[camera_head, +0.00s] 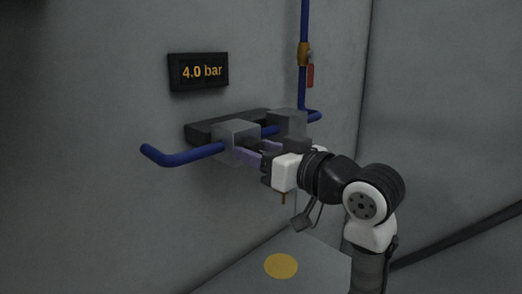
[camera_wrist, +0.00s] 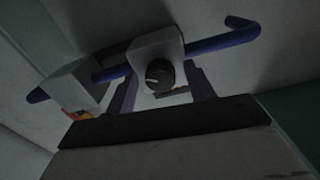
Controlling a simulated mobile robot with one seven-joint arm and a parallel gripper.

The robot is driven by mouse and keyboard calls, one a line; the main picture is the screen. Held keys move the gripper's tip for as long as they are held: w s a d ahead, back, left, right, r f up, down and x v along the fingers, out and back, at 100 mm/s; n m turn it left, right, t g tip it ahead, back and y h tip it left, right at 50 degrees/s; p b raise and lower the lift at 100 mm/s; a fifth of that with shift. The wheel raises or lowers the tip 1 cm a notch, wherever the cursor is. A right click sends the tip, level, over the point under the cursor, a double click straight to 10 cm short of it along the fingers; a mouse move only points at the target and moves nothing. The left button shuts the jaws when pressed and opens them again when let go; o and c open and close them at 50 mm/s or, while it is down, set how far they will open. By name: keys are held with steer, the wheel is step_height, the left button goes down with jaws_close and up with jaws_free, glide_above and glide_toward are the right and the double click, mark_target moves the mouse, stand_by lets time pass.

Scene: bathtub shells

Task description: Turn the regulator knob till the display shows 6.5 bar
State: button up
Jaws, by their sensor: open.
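The display (camera_head: 198,72) on the wall reads 4.0 bar. Below it, a grey regulator block (camera_head: 238,132) sits on a blue pipe. In the wrist view the regulator block (camera_wrist: 154,47) carries a round dark knob (camera_wrist: 160,74) with a pale pointer mark. My gripper (camera_head: 252,151) is at the front of this block. In the wrist view the two purple fingers of my gripper (camera_wrist: 164,90) are open, one on each side of the knob, with gaps between. The knob is mostly hidden by my gripper in the head view.
A second grey block (camera_head: 288,122) sits on the blue pipe (camera_head: 184,156) to the right. A brass valve with a red handle (camera_head: 310,76) is on the upright pipe. A surface with a yellow disc (camera_head: 281,266) lies below my arm. The wall is close behind the blocks.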

steer(key=c, duration=1)
steer(key=m+p, duration=0.3)
steer(key=m, duration=0.1)
steer(key=shift+r, duration=0.2)
steer(key=shift+f+m+p, duration=0.1)
steer(key=shift+m+p, duration=1)
steer(key=shift+m, duration=0.7)
steer(key=o, duration=1)
